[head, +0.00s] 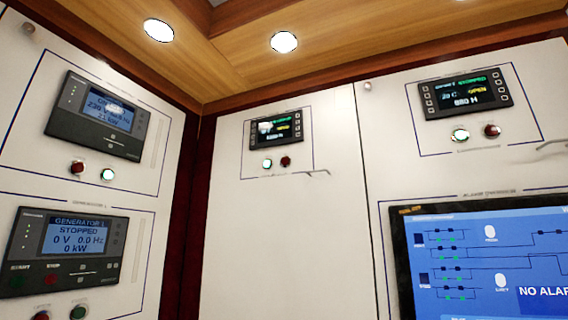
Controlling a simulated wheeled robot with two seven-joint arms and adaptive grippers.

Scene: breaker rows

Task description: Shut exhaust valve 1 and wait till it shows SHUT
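A small black display (276,130) on the middle white cabinet shows green and yellow text too blurred to read fully, with a glare spot over its left part. Below it are a lit pale button (267,163) and a dark red button (285,162). I cannot read which display belongs to exhaust valve 1. Neither of my grippers is in view.
On the left cabinet, a generator panel (65,248) reads STOPPED, 0 V, 0 kW. Another lit panel (97,115) sits above it, with red and lit pale buttons below. A large blue alarm screen (490,265) fills the lower right. Thin handles stick out of the cabinets.

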